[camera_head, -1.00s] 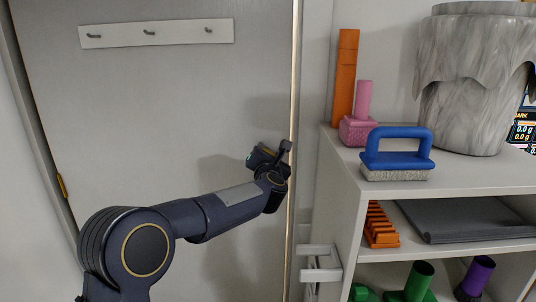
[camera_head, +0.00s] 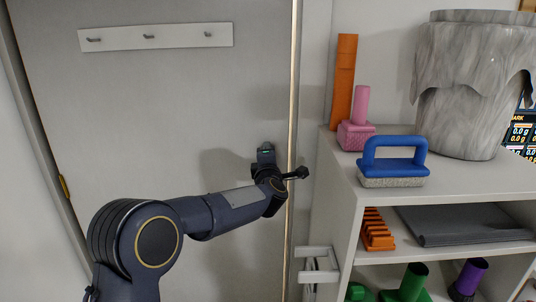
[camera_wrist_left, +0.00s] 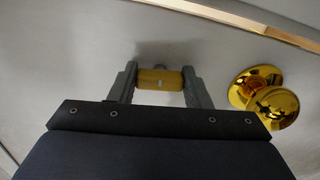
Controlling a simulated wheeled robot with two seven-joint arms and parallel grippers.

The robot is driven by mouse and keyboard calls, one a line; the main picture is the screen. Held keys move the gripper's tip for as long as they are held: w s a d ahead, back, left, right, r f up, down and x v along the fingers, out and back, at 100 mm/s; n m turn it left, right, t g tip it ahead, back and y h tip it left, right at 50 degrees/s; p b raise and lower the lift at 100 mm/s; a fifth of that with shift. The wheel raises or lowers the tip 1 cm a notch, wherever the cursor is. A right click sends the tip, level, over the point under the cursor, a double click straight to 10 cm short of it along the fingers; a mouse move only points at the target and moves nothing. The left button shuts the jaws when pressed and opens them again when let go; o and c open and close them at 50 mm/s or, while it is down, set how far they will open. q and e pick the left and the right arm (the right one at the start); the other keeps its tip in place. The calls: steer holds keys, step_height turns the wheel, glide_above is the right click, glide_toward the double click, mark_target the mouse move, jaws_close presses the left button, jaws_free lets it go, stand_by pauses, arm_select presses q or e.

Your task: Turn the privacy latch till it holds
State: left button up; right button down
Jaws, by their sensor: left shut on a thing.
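The privacy latch (camera_wrist_left: 158,80) is a small yellow piece on the grey door (camera_head: 150,90). In the left wrist view it sits between the two grey fingers of my left gripper (camera_wrist_left: 160,74), which are shut on it from both sides. In the head view my left gripper (camera_head: 266,157) is at the door near its right edge, and the latch is hidden there. My right gripper is in neither view.
A shiny gold knob (camera_wrist_left: 268,95) is close to the right of my left gripper in the wrist view. A white hook rail (camera_head: 156,36) is higher on the door. A shelf unit (camera_head: 342,190) stands right of the door, with a blue-handled brush (camera_head: 394,160) on top.

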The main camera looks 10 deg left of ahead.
arm_select(q)
steer(key=shift+m, duration=0.6)
steer(key=o, duration=1)
steer(key=shift+s, duration=0.1)
steer(key=shift+s+d+f, duration=0.1)
steer(key=shift+s+d, duration=0.05)
steer(key=shift+s, duration=0.2)
steer(key=s, duration=0.3)
steer(key=s+d+b, duration=0.1)
steer(key=s, duration=0.2)
steer(key=shift+s+d, duration=0.15)
steer(key=shift+s, duration=0.25)
